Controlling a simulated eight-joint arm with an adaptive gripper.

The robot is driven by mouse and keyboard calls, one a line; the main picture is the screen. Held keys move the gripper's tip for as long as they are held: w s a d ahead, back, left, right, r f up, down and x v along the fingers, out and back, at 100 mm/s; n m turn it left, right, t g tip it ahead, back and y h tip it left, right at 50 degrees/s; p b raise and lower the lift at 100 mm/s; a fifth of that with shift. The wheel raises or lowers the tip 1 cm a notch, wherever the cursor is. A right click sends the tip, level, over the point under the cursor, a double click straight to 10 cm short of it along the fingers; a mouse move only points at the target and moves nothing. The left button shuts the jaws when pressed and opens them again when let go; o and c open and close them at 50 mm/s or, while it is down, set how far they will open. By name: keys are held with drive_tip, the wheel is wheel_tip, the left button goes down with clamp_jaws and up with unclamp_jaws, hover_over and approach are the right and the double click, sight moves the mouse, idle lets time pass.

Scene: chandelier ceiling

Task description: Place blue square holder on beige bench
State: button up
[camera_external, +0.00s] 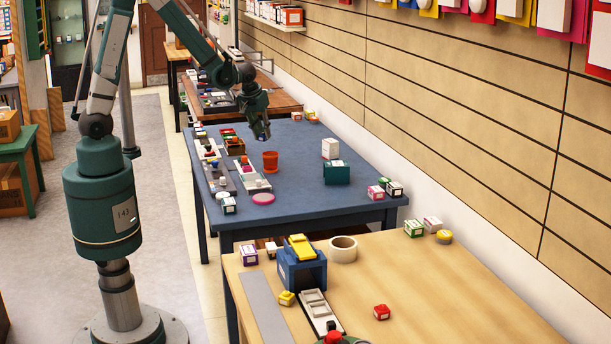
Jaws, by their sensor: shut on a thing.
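My gripper (262,132) is dark green and points down above the far part of the blue table. It is shut on a small blue thing (263,138), mostly hidden by the fingers; I cannot tell if it is square or is the holder. The beige bench (440,290) is the light wood table in the foreground, well apart from my gripper. A larger blue square block (302,274) with a yellow piece on top stands on this bench near its left edge.
The blue table (315,200) carries a red-orange cup (270,161), a dark green box (337,172), a white box (330,148) and trays of small parts (243,175).

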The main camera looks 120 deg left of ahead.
drive_tip(key=shift+f+b, duration=0.35)
drive_tip(key=shift+f, duration=1.95)
drive_tip(key=shift+f+b, duration=0.4)
drive_tip(key=shift+f, duration=1.65)
drive_tip(key=shift+f, duration=0.2)
drive_tip(key=o, duration=0.8)
drive_tip(key=shift+o, duration=0.2)
drive_tip(key=shift+r, duration=0.25)
drive_tip(key=p+v, duration=0.2)
drive_tip(key=v, duration=1)
